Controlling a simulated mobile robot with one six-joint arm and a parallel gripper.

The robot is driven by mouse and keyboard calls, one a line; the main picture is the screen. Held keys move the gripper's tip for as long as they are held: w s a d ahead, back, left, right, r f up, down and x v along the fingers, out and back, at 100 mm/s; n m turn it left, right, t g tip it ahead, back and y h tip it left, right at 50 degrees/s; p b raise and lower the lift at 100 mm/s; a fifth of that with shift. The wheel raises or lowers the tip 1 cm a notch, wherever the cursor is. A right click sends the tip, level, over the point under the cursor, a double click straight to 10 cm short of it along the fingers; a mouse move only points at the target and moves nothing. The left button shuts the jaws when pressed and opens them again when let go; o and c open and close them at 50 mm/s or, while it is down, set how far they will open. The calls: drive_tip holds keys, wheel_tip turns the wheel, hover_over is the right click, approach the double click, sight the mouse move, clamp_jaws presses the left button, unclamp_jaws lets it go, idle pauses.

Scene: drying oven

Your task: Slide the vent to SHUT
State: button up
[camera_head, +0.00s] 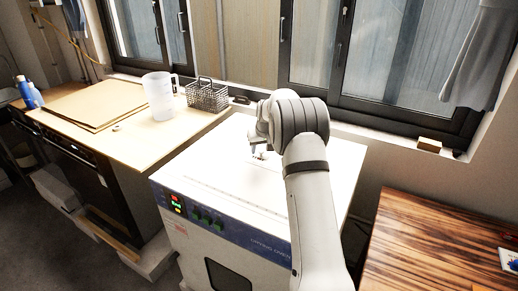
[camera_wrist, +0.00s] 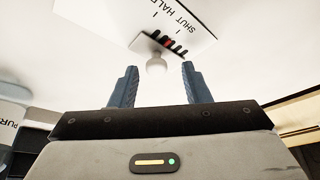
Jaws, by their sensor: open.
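The white drying oven (camera_head: 222,222) stands in the middle of the head view, with a flat white top. In the wrist view, a label plate (camera_wrist: 205,30) on the oven top shows the words SHUT and part of HALF. Next to it is the vent slider (camera_wrist: 148,42) with dark slots and a small red mark. A pale round knob (camera_wrist: 156,66) sticks out from it. My gripper (camera_wrist: 159,76) is open, its two blue fingers on either side of the knob, with gaps showing on both sides. In the head view my gripper (camera_head: 257,146) is low over the oven top, mostly hidden by my arm.
A wooden counter (camera_head: 105,125) on the left holds a clear jug (camera_head: 159,97) and a wire basket (camera_head: 207,96). A dark-striped wooden table (camera_head: 425,245) stands at right. Windows (camera_head: 390,55) and a sill are behind the oven. The oven top's left part is clear.

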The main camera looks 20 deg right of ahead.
drive_tip(key=b+v, duration=0.1)
drive_tip(key=v, duration=0.6)
drive_tip(key=shift+r, duration=0.35)
drive_tip(key=shift+s+r, duration=0.1)
drive_tip(key=shift+s, duration=0.1)
drive_tip(key=s+a+r, duration=0.3)
drive_tip(key=s, duration=0.4)
drive_tip(key=s+a+r, duration=0.2)
drive_tip(key=s+r, duration=0.1)
drive_tip(key=s, duration=0.4)
drive_tip(key=s+a+r, duration=0.2)
drive_tip(key=s+a, duration=0.1)
drive_tip(key=s, duration=0.4)
drive_tip(key=s+a+f, duration=0.1)
drive_tip(key=s+f, duration=0.1)
drive_tip(key=s, duration=1)
drive_tip(key=s+a+f+g, duration=0.1)
drive_tip(key=s+a+f, duration=0.1)
drive_tip(key=s, duration=1)
drive_tip(key=shift+a+g, duration=0.25)
drive_tip(key=shift+g, duration=0.05)
